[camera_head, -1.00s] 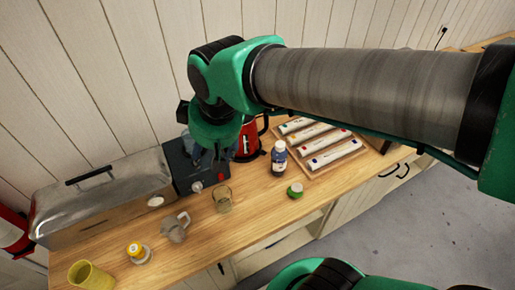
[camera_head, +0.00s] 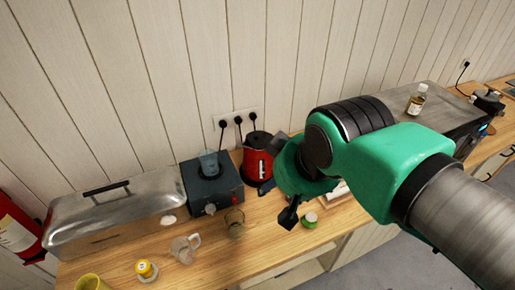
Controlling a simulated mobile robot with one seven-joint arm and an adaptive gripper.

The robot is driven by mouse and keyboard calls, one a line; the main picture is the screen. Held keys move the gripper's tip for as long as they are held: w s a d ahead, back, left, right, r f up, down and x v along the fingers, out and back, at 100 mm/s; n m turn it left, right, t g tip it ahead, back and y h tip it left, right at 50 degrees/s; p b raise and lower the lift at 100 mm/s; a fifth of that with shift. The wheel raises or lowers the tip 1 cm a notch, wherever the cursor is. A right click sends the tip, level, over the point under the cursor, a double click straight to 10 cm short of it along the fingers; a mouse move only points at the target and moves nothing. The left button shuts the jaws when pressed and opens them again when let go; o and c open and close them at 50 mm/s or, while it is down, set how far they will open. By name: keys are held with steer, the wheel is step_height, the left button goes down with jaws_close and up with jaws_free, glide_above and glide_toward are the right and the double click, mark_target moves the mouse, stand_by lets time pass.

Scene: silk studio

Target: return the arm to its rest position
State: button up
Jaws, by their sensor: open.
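My green and grey arm reaches in from the lower right and bends above the counter. My gripper (camera_head: 289,213) hangs below the green wrist, with a dark finger showing near the green lid. It is open, and I see nothing held in it. The wrist hides most of the tray and part of the counter behind it.
On the wooden counter (camera_head: 230,262) stand a steel box (camera_head: 115,222), a black heater (camera_head: 212,187) with a beaker, a red kettle (camera_head: 257,158), a glass jar (camera_head: 234,224), a glass mug (camera_head: 184,249) and a green lid (camera_head: 310,220). A bottle (camera_head: 416,102) tops the right appliance.

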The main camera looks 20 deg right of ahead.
step_height(320, 180, down, 7)
steer(key=b, duration=0.7)
